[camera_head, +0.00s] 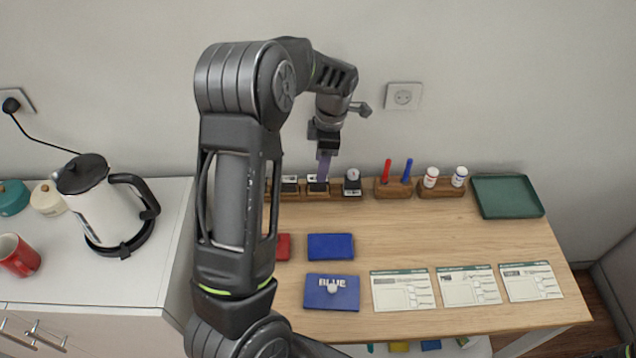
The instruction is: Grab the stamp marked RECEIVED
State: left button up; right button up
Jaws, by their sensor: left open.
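A row of small stamps stands in a wooden rack at the back of the wooden counter: a left stamp (290,185), a middle stamp (318,188) and a right stamp (352,185) with a dark body and pale top. Their markings are too small to read, so I cannot tell which one says RECEIVED. My left gripper (323,172) points down directly over the middle stamp, its fingers close to the stamp's top. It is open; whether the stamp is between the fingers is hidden. My left arm may cover more of the rack. My right gripper is out of view.
A red pen (387,171) and blue pen (407,170) stand in a holder beside two white bottles (430,177). A green tray (507,197) lies at the right. Ink pads, a blue one (331,247) among them, and several forms (403,290) lie in front.

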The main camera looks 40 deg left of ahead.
aim_at(318, 186)
pick_arm(q)
notch_tip(318, 186, down, 2)
jog(key=shift+a+f+b, duration=0.1)
jog(key=shift+b, duration=0.55)
jog(key=shift+f, duration=0.2)
jog(key=shift+f, duration=0.1)
jog(key=f+b, duration=0.2)
jog(key=f, duration=0.1)
jog(key=f+b, duration=0.1)
jog(key=f, duration=0.1)
jog(key=shift+s+a, duration=0.25)
jog(key=shift+s, duration=0.05)
jog(key=shift+c, duration=0.2)
grip_shut()
